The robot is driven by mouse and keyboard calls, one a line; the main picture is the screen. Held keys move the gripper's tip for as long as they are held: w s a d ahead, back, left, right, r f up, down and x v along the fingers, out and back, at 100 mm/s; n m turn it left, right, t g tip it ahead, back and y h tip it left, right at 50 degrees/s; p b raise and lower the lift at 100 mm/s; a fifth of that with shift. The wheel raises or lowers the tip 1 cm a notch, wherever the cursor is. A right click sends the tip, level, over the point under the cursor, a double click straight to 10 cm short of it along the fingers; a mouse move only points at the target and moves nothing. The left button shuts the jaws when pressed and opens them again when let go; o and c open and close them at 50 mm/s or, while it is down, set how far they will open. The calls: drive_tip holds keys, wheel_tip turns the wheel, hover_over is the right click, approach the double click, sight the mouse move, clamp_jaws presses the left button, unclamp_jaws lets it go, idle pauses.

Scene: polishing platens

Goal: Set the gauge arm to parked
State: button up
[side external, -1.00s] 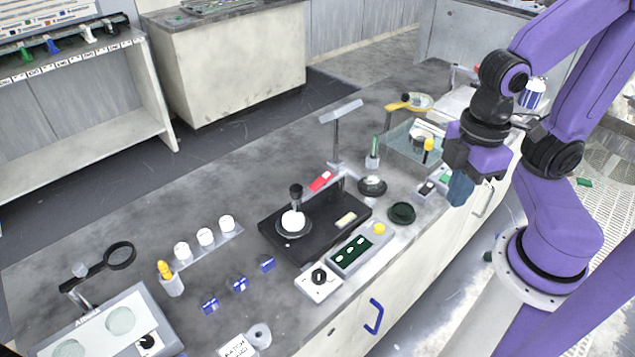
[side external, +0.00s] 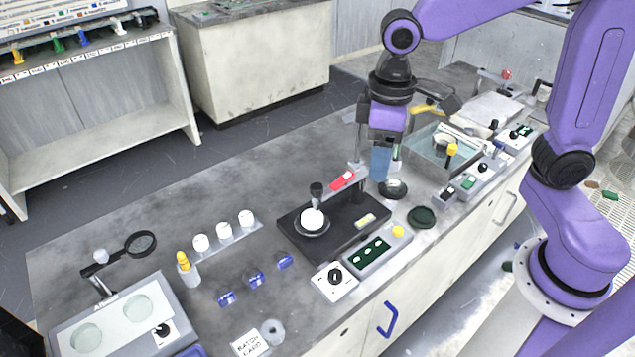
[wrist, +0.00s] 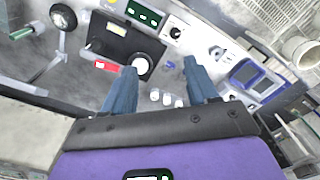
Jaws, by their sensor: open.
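A black base plate (side external: 297,243) carries a round platen with a white disc (side external: 312,220) and a black knob above it. In the wrist view the red grip (wrist: 106,66) lies left of the white disc (wrist: 139,63).
A green-screened control box (side external: 368,252) and a knob box (side external: 335,282) stand in front of the plate. A dark round dish (side external: 421,217) and clear tank (side external: 428,150) are at right. White-capped bottles (side external: 224,238) stand left.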

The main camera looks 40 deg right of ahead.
sight(317, 186)
drive_tip(key=w+f+m, duration=0.1)
drive_tip(key=w+m, duration=0.4)
drive_tip(key=w, duration=1.2)
wheel_tip(317, 186, down, 18)
drive_tip(key=shift+d+r, duration=0.1)
drive_tip(key=shift+r, duration=0.1)
clamp_jaws()
